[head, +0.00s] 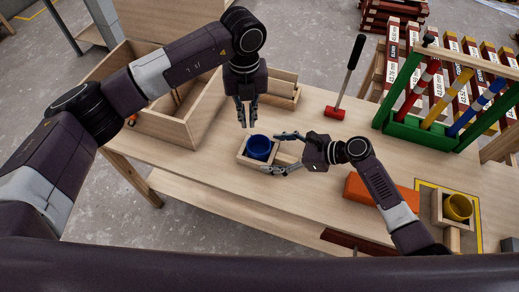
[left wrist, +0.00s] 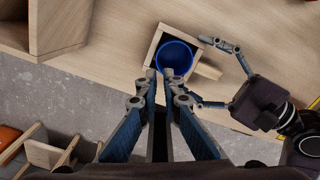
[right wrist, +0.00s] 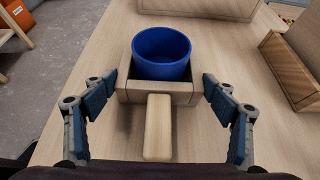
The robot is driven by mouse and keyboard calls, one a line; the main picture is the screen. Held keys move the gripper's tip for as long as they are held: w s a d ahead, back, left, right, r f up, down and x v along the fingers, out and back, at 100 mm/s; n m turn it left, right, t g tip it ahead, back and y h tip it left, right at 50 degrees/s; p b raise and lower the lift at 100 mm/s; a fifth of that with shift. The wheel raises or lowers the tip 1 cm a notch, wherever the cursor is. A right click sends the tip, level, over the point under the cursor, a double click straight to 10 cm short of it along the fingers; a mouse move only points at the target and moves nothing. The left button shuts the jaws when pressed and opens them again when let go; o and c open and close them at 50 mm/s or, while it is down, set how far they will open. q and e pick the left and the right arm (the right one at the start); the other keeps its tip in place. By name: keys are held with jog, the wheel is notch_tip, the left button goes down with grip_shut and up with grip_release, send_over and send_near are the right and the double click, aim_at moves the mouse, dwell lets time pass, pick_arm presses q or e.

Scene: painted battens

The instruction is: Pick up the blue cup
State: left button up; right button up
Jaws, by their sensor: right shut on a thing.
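The blue cup (head: 259,147) stands upright in a small square wooden box with a handle (head: 243,158) on the workbench. The cup also shows in the left wrist view (left wrist: 174,56) and the right wrist view (right wrist: 161,53). My right gripper (head: 276,153) is shut on the wooden box, one finger at each side of it, with the box's handle between the fingers (right wrist: 158,125). It does not hold the cup itself. My left gripper (head: 247,124) is above and just behind the cup, empty, its fingertips a narrow gap apart.
A large wooden crate (head: 166,128) stands at the left and a small wooden tray (head: 284,88) behind the cup. A red mallet (head: 335,112), a green rack (head: 428,131), an orange block (head: 366,190) and a yellow cup (head: 458,207) in a box are to the right.

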pick_arm(q)
send_over(248, 143)
notch_tip(248, 143, down, 6)
jog(key=f, duration=0.5)
jog(key=shift+s+f, duration=0.3)
jog(key=shift+f, duration=0.1)
grip_shut()
jog(key=shift+r, duration=0.1)
notch_tip(248, 143, up, 10)
dwell(0.4)
